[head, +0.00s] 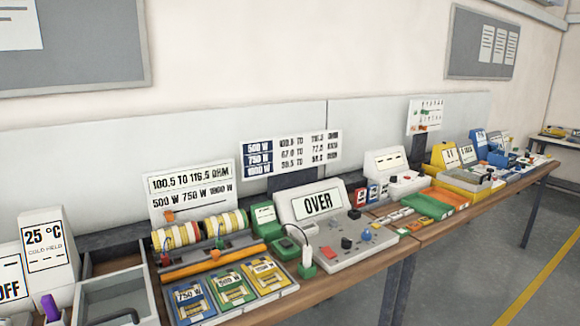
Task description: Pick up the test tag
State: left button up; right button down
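No object in the head view is plainly marked as the test tag, so I cannot tell which one it is. A small white upright piece on a green base (307,263) stands at the front of the grey meter panel. A blue card marked 750 W (190,300), a green card (232,288) and a yellow card (268,274) lie side by side in a tray at the front edge of the bench. Neither of my grippers can be made out in this view.
The meter (318,204) reads OVER. Striped spools (176,236) stand behind an orange bar (212,263). An open grey bin (115,300) and a 25 °C unit (48,250) are at left. The floor (480,270) in front is clear.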

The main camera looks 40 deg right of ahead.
aim_at(426, 220)
jog(key=z, duration=1.15)
jog(key=i+l+z, duration=0.25)
jog(key=l, duration=0.25)
jog(key=i+l+z, duration=0.3)
jog(key=l, duration=0.15)
jog(key=i+l+z, duration=0.25)
jog(key=i+l, duration=0.05)
jog(key=l, duration=0.1)
